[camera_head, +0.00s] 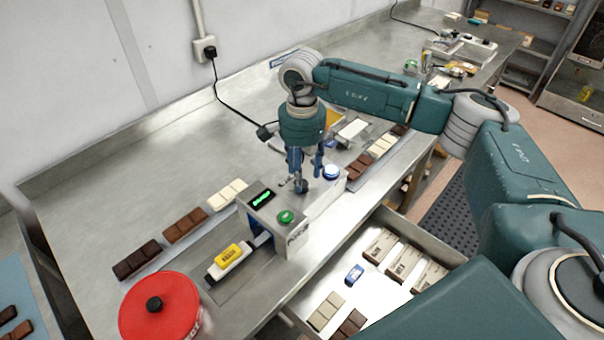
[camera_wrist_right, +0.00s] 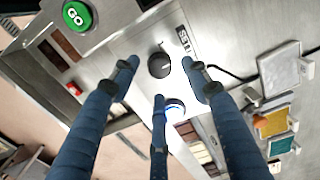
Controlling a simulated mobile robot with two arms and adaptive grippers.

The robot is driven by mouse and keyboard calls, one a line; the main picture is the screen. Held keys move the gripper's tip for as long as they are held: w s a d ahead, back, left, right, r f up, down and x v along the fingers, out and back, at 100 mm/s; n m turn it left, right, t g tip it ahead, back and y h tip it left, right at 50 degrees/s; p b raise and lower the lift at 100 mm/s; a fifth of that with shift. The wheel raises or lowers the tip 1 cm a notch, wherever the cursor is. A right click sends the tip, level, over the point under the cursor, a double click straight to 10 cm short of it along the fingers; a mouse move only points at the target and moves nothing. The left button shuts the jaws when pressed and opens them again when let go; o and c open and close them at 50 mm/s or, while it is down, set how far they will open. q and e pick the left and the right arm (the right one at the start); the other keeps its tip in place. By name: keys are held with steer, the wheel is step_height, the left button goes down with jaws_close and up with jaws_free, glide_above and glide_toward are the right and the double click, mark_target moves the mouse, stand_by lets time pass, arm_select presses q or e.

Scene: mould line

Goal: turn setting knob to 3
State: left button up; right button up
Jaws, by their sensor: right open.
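The setting knob is a small dark round knob (camera_wrist_right: 159,65) with a light pointer mark, on the metal top of the machine (camera_head: 318,200). In the wrist view it lies between and beyond the fingertips of my right gripper (camera_wrist_right: 160,78). The numbers around it are too small to read. In the head view my right gripper (camera_head: 304,172) points down over the machine's top, its fingers spread and largely covering the knob. The gripper is open and holds nothing. I cannot tell whether a finger touches the knob. My left gripper is not in view.
Near the knob are a green GO button (camera_head: 286,217), a green-lit display (camera_head: 261,198) and a blue-lit round button (camera_head: 331,172). Chocolate bars (camera_head: 185,225) lie along the bench. A red round lid (camera_head: 160,308) stands in front. An open drawer (camera_head: 400,225) holds boxes and bars.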

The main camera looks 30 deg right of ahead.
steer(key=shift+a+f+p, duration=0.1)
steer(key=shift+f+p, duration=0.25)
steer(key=shift+f, duration=1.05)
steer(key=c, duration=1.2)
steer(key=shift+o, duration=0.2)
